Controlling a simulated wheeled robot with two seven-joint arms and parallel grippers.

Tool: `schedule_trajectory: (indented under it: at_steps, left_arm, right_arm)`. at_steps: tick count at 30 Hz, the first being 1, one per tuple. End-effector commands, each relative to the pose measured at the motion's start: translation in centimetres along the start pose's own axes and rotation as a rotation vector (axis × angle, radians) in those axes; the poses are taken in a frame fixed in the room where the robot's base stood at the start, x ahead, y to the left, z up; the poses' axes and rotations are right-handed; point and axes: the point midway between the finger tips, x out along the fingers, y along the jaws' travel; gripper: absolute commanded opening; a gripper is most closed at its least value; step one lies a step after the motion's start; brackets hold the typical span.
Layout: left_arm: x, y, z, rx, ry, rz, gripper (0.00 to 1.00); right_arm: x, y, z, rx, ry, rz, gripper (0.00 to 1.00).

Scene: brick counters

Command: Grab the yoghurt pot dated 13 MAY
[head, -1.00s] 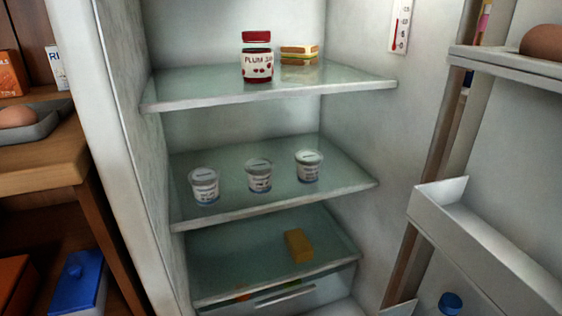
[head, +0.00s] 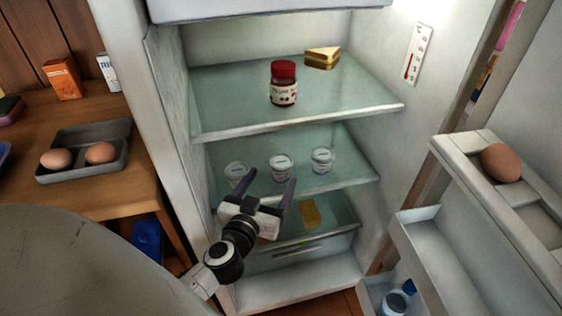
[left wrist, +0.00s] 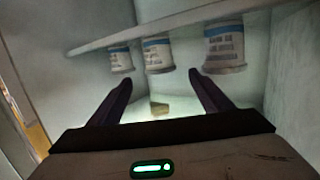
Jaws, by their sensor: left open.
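Three white yoghurt pots stand in a row on the middle fridge shelf (head: 345,182): a left pot (head: 237,170), a middle pot (head: 280,168) and a right pot (head: 322,160). Their dates are too small to read in the head view. My left gripper (head: 269,186) is open and empty in front of this shelf, its fingers partly overlapping the left pot. In the left wrist view the pots appear upside down (left wrist: 224,50), beyond the open fingers (left wrist: 160,95), with dark print that I cannot read. My right gripper is not in view.
A plum jam jar (head: 284,88) and a sandwich (head: 322,58) stand on the shelf above. A yellow block (head: 310,212) lies on the shelf below. The open door with its racks (head: 440,245) bounds the right; a wooden counter (head: 95,205) with an egg tray (head: 60,175) is left.

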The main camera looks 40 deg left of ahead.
Motion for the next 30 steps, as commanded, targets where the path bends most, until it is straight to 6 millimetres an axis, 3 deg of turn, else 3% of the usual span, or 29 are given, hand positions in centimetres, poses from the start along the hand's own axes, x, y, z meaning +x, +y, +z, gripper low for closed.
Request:
schedule_trajectory:
  at_steps: [3,11,19,28,30]
  left_arm:
    - [2.0,0.0,0.1,-0.001,0.004,0.000,0.73]
    - [4.2,0.0,0.0,-0.002,0.005,0.002,0.73]
    - [8.0,-0.1,-0.3,-0.003,0.005,0.003,0.73]
    - [8.6,-0.1,-0.4,-0.001,0.004,0.005,0.73]
    - [8.6,0.0,-0.4,-0.001,0.004,0.005,0.63]
  right_arm:
    - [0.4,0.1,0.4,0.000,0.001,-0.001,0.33]
    - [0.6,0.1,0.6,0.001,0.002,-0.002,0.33]
    - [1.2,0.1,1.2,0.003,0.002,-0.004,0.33]
    - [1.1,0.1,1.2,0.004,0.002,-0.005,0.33]
    - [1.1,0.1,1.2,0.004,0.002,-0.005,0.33]
